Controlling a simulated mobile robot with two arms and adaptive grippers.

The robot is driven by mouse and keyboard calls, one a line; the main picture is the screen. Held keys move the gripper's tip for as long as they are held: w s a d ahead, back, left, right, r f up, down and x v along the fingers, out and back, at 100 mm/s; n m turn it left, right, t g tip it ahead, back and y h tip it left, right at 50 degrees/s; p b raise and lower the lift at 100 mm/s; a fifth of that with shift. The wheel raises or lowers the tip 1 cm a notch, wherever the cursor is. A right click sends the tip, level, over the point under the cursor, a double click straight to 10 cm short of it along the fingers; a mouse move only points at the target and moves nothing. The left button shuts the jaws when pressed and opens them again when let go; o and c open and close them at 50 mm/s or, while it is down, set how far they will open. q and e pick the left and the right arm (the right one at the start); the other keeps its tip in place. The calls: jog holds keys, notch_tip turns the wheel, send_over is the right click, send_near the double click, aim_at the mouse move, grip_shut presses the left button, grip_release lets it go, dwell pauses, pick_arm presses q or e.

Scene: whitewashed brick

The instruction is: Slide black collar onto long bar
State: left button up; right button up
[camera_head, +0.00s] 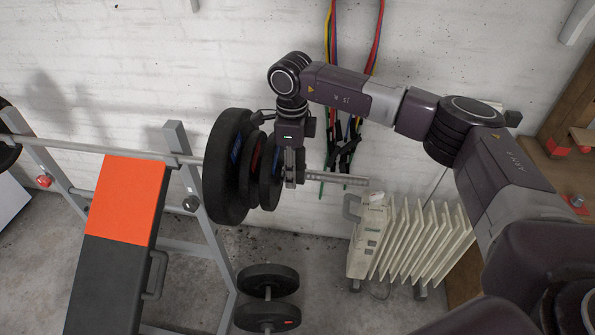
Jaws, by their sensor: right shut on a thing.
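The long bar (335,178) lies level across the bench rack, and its grey ribbed right end sticks out past the weight plates. Several black plates (227,170) of falling size sit on the bar, large at the left and small at the right. My right gripper (291,182) comes down from above at the bar, just right of the smallest plate. It is shut on the black collar, which is mostly hidden by the fingers and wrist. I cannot tell how far around the bar the collar sits. My left gripper is not in view.
An orange and black bench (128,197) stands at the left between grey rack uprights (200,190). A cream radiator (415,240) is below right of the bar end. Coloured bands (372,40) hang on the wall behind.

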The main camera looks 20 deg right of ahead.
aim_at(300, 152)
jog(key=shift+w+a, duration=0.15)
jog(key=shift+a, duration=0.1)
jog(key=o, duration=1.4)
jog(key=shift+r, duration=0.1)
notch_tip(300, 152, up, 12)
